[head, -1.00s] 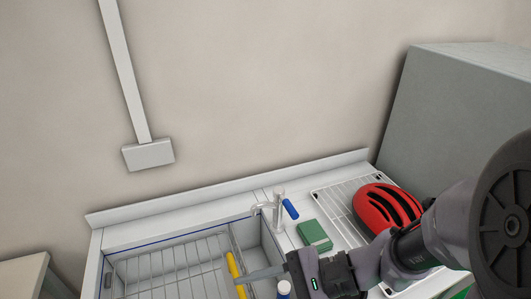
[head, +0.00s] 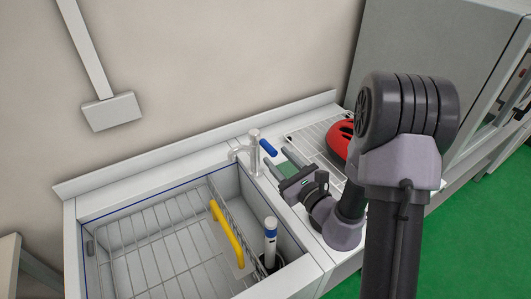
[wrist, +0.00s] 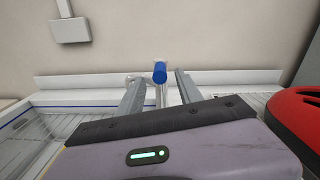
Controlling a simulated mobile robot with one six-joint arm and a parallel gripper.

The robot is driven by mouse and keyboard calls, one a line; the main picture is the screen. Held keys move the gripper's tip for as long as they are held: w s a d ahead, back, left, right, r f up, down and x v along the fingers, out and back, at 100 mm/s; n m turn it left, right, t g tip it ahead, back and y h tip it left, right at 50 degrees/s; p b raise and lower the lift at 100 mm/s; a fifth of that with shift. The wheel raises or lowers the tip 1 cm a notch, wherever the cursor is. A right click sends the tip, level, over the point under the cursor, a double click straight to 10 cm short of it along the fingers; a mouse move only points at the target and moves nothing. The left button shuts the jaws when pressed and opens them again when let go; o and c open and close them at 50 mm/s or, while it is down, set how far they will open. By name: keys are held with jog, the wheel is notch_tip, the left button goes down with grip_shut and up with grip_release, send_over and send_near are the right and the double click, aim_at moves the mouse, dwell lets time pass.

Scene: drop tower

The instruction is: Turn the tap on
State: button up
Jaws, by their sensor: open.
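The tap (head: 254,152) is a grey metal post with a spout, standing on the counter behind the right end of the sink. Its blue lever (head: 268,147) sticks out to the right of the post. In the wrist view the lever's round blue end (wrist: 160,72) shows between my two fingers. My gripper (head: 275,156) is open and empty, its fingers pointing at the lever. In the head view the fingertips are just short of the lever, and no contact is visible.
The sink (head: 145,216) with a wire basket lies left. A red helmet (head: 340,138) rests on a rack to the right.

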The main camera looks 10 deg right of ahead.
aim_at(263, 142)
jog(key=x, duration=0.7)
jog(key=shift+r, duration=0.1)
grip_shut()
dwell(1.1)
